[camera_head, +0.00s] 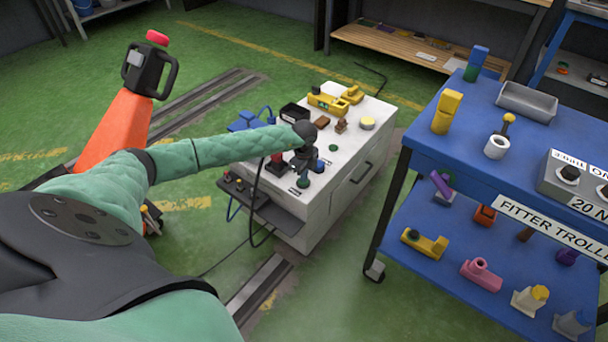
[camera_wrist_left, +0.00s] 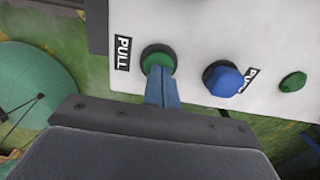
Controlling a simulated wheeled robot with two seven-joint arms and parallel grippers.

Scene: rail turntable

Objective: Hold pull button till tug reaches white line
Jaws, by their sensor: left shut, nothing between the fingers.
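The pull button is a green cap in a dark collar beside the PULL label (camera_wrist_left: 122,53) in the left wrist view. My left gripper (camera_wrist_left: 162,86) is shut with nothing between its fingers. Its blue-grey fingertips overlap the lower edge of the green pull button (camera_wrist_left: 158,57); I cannot tell whether it is pressed in. In the head view my left gripper (camera_head: 301,170) is over the front of the white cabinet's top (camera_head: 345,150). My right gripper is out of view. I cannot make out a tug or a white line for certain.
A blue button (camera_wrist_left: 222,79) and a smaller green one (camera_wrist_left: 293,82) sit to the right of the pull button. Yellow parts (camera_head: 328,103) stand at the cabinet's back. A blue trolley (camera_head: 428,140) is on the right. Rails (camera_head: 208,98) cross the green floor.

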